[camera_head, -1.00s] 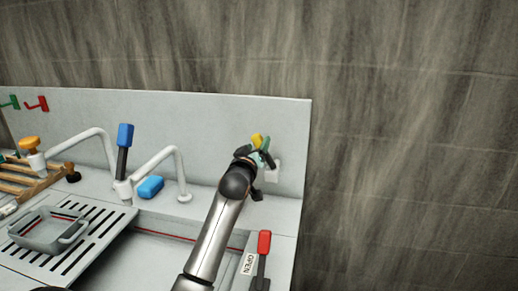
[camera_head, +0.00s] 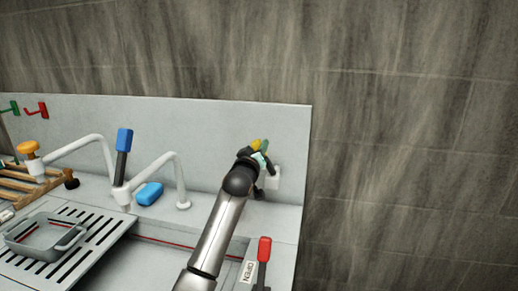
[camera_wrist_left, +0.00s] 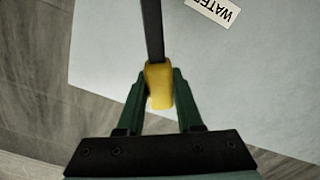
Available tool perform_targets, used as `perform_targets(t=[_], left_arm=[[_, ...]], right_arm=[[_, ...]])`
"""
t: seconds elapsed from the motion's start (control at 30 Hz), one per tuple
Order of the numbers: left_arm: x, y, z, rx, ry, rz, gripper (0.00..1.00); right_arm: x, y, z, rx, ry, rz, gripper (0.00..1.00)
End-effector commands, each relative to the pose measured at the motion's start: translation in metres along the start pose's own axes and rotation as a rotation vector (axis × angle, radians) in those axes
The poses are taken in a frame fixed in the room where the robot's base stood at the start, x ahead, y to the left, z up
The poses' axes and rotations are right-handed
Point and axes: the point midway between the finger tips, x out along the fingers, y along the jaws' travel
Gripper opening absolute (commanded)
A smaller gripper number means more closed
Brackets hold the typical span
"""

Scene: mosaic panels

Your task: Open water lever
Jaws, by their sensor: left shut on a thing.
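The water lever has a yellow handle (camera_wrist_left: 159,86) on a dark bar. In the head view its yellow end (camera_head: 256,145) shows near the right end of the back panel. My left gripper (camera_wrist_left: 160,92) has its green fingers on both sides of the yellow handle and is shut on it. A label reading "WATER" (camera_wrist_left: 222,10) is on the panel beside the bar. My right gripper is not in view.
A red-handled lever (camera_head: 264,249) with an "OPEN" label (camera_head: 247,271) stands right of my arm. A blue-handled lever (camera_head: 124,140), white tap (camera_head: 161,163), blue block (camera_head: 150,194) and grey basket (camera_head: 22,246) on a slotted rack are to the left.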

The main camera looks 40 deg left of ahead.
Motion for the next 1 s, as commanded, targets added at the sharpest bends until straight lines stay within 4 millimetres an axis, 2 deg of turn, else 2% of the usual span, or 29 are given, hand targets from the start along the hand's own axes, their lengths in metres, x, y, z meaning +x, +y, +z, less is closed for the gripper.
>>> perform_targets(t=[0.03,0.2,1.0], left_arm=[[-0.0001,-0.0001,0.0003,0.0,-0.001,0.0,0.19],[-0.0001,-0.0001,0.0005,0.0,-0.001,0.0,0.0],[-0.0001,-0.0003,0.0011,0.0,-0.002,-0.001,0.0]], right_arm=[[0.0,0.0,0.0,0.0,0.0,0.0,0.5],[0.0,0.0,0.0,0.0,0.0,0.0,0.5],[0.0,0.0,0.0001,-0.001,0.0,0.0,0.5]])
